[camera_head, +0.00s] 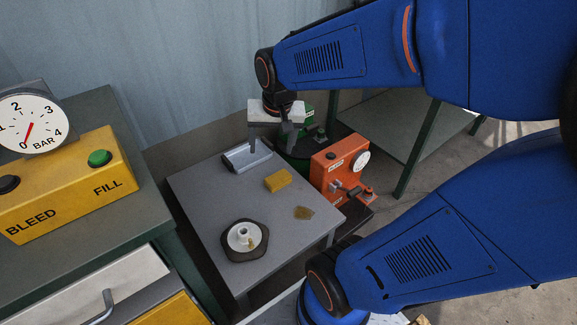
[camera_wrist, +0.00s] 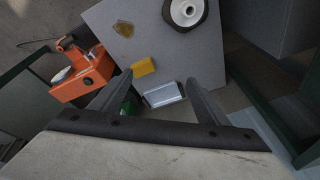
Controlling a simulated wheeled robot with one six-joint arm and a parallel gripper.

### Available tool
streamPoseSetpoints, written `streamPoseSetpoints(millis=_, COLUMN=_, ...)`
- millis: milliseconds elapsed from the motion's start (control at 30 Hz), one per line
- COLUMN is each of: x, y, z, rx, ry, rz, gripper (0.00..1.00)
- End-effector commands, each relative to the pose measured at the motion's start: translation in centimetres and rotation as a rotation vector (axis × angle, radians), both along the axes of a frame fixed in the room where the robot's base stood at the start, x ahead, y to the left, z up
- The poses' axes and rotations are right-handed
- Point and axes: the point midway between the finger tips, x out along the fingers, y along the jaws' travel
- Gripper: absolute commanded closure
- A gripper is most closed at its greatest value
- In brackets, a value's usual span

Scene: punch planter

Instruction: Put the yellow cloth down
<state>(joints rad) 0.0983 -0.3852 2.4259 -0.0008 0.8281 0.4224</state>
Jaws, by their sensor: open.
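The yellow cloth (camera_head: 278,180) looks like a small folded block. It lies flat on the grey table (camera_head: 200,190), between a metal tray and a brownish patch. It also shows in the wrist view (camera_wrist: 143,67), beyond my fingertips and left of centre. My gripper (camera_head: 272,148) is open and empty above the back part of the table, apart from the cloth. Its two spread fingers show in the wrist view (camera_wrist: 158,78) with nothing between them.
The metal tray (camera_head: 240,164) sits at the table's back edge. A dark base with a white round part (camera_head: 238,238) stands near the front. The brownish patch (camera_head: 304,213) lies near the right edge. An orange machine (camera_head: 327,172) stands right of the table, and a yellow gauge box (camera_head: 70,187) stands left.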

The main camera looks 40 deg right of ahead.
Motion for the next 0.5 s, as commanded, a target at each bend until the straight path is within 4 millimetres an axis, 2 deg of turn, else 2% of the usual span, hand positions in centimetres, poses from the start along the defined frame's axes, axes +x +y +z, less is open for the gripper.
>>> streamPoseSetpoints(millis=200, x=-5.0, y=1.7, z=2.3, rx=-0.052, ry=-0.056, rz=0.193, gripper=0.31)
streamPoseSetpoints(millis=500, x=-10.9, y=3.1, z=3.6, rx=-0.125, ry=-0.117, rz=0.424, gripper=0.31)
